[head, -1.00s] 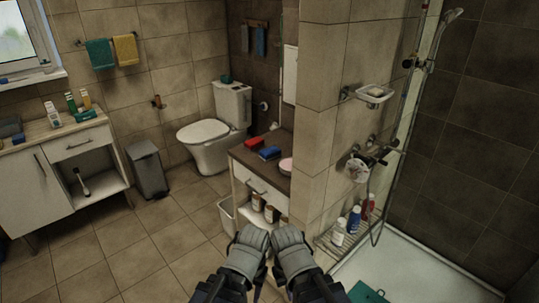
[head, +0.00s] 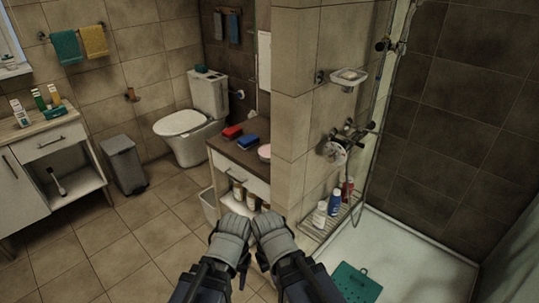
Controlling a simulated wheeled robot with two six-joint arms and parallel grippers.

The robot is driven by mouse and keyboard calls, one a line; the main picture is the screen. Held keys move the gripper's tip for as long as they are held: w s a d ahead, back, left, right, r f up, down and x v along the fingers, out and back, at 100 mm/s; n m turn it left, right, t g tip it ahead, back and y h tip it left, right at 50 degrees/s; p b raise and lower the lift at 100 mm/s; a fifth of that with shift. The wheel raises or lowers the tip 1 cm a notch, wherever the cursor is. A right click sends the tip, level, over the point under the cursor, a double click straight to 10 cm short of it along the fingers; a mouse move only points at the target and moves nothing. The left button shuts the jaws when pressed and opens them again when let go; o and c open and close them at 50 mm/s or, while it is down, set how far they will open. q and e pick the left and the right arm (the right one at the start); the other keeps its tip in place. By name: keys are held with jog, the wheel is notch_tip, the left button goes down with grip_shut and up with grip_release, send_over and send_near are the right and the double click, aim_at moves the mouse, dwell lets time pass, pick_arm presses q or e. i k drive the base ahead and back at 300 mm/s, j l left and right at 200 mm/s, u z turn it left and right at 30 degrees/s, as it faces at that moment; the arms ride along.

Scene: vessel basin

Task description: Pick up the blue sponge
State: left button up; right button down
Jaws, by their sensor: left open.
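The blue sponge (head: 247,141) lies on the brown top of a small cabinet (head: 222,152), in the head view. A red sponge (head: 232,131) lies just behind it and to its left. My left gripper (head: 237,217) and my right gripper (head: 263,215) are side by side at the bottom middle, well below the blue sponge in the picture and apart from it. The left gripper is open with nothing seen in it. The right gripper's fingertips point away from me, so its opening cannot be made out.
A tiled partition wall (head: 300,110) rises right of the cabinet. A pink round thing (head: 264,152) sits near the sponge. The toilet (head: 184,122) and grey bin (head: 123,164) stand behind and left. The tiled floor (head: 130,230) at left is clear. Bottles stand on a shower rack (head: 318,234).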

aim_at(250, 140)
jog(key=j+z, duration=0.1)
jog(key=z, duration=0.5)
jog(key=i+j+z, duration=0.25)
jog(key=j+z, duration=0.25)
jog(key=j, duration=0.15)
jog(key=i+j+z, duration=0.25)
jog(key=j, duration=0.15)
jog(key=i+j+z, duration=0.1)
jog(key=j, duration=0.8)
jog(key=j+z, duration=0.1)
jog(key=j, duration=0.75)
jog(key=i, duration=0.05)
